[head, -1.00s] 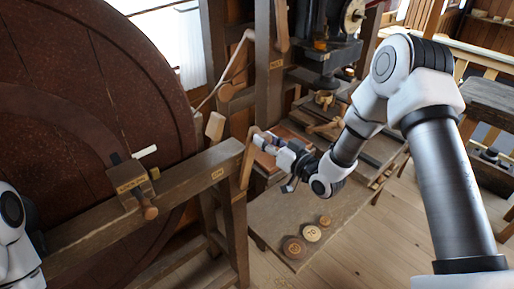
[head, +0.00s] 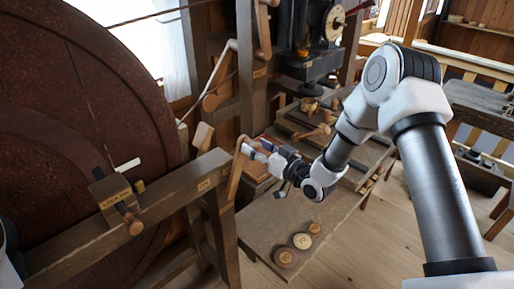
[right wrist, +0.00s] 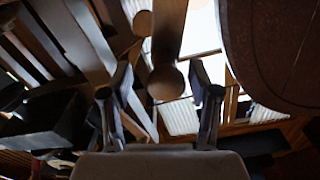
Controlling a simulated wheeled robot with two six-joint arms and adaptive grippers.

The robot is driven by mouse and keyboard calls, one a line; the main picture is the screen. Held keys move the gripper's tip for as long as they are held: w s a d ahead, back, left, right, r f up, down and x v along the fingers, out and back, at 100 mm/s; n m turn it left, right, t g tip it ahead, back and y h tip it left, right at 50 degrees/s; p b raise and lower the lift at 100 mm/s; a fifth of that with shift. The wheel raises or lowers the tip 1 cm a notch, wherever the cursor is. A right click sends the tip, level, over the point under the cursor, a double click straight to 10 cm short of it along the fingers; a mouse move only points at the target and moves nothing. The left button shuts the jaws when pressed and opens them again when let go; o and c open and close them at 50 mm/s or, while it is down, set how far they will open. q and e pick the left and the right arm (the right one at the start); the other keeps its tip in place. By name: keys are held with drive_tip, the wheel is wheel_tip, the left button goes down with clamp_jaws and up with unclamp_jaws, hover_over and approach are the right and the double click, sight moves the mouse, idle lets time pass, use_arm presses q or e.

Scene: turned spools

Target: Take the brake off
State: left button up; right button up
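A wooden lever (head: 236,172) stands at the end of a thick beam (head: 150,210) beside the big dark red wheel (head: 75,90). My right gripper (head: 252,150) is at the lever's upper end. In the right wrist view my right gripper (right wrist: 163,88) is open, with a round wooden knob (right wrist: 166,83) showing between its fingers and visible gaps on both sides. A wooden block with a knob (head: 115,200) sits on the beam near the wheel. My left gripper is out of view.
A low wooden platform (head: 255,225) with several round discs lies below my right arm. A bench with tools (head: 345,150) stands behind it. Another wooden lever (head: 222,70) and posts rise behind the beam. Plank floor (head: 370,250) is clear at the lower right.

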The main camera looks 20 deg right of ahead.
drive_tip(key=v, duration=1.2)
